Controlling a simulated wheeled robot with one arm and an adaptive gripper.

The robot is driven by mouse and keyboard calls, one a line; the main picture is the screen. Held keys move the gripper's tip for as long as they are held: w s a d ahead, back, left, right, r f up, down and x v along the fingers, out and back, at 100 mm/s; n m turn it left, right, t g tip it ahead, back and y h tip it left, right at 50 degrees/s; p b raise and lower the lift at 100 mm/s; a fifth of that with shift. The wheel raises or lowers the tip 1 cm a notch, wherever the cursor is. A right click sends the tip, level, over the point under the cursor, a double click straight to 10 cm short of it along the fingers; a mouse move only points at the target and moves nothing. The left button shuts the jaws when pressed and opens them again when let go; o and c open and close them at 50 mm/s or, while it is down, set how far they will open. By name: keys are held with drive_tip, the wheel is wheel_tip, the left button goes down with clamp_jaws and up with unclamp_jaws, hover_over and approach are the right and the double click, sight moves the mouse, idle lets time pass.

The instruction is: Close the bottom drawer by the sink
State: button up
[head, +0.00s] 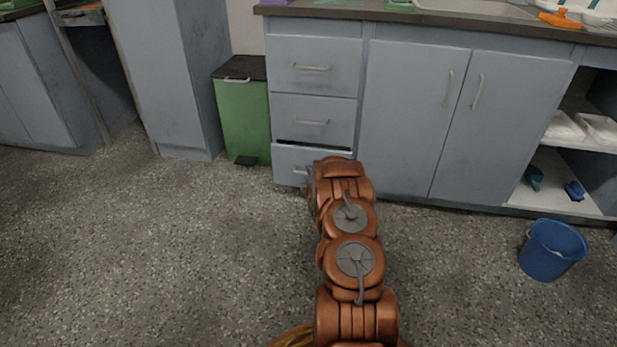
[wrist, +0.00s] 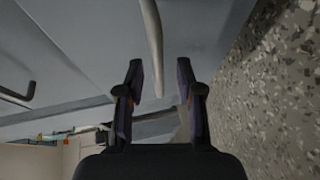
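The bottom drawer (head: 287,171) is the lowest of three grey-blue drawers left of the sink cupboard. It stands slightly out, with a dark gap along its top edge. Its right part is hidden behind my arm. My gripper is mostly hidden by my arm in the head view, low by this drawer. In the wrist view my gripper (wrist: 159,75) is open, with its two dark fingers apart. A pale handle bar (wrist: 152,40) reaches between the fingertips in the picture; I cannot tell whether they touch it.
The two upper drawers (head: 312,107) look shut. A green pedal bin (head: 243,120) stands just left of the drawers. The cupboard doors (head: 416,115) on the right are shut. A blue bucket (head: 551,250) is on the floor at right. The speckled floor (head: 180,255) at left is clear.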

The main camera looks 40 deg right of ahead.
drive_tip(key=shift+w+d, duration=0.35)
drive_tip(key=shift+w, duration=0.2)
clamp_jaws()
idle(0.4)
